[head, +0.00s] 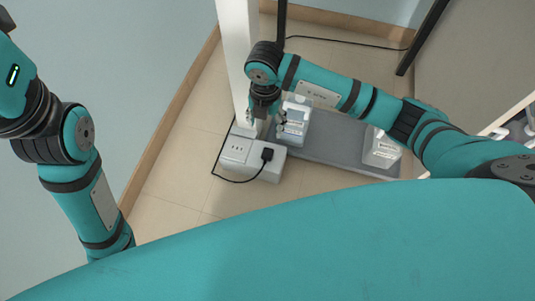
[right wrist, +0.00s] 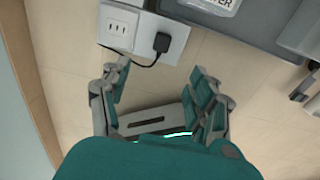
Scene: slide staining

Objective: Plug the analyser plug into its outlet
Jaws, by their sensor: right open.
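A black plug (head: 267,154) is at the right part of a white outlet box (head: 236,170) on the floor. It also shows in the right wrist view (right wrist: 162,42), seemingly seated on the box's top face; its prongs are hidden. Its black cord loops left along the box. The outlet face (right wrist: 119,22) beside it shows dark slots and no plug. My right gripper (right wrist: 160,82) is open and empty, its fingers apart and short of the box in that view. In the head view the right gripper (head: 265,117) hangs above the box's far side. My left fingers are not visible.
A grey platform (head: 335,152) right of the box carries white labelled containers (head: 296,120) (head: 382,150). A white post (head: 238,60) stands behind the box. A dark cable (head: 345,41) crosses the back floor. Tiled floor (head: 185,165) left of the box is clear.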

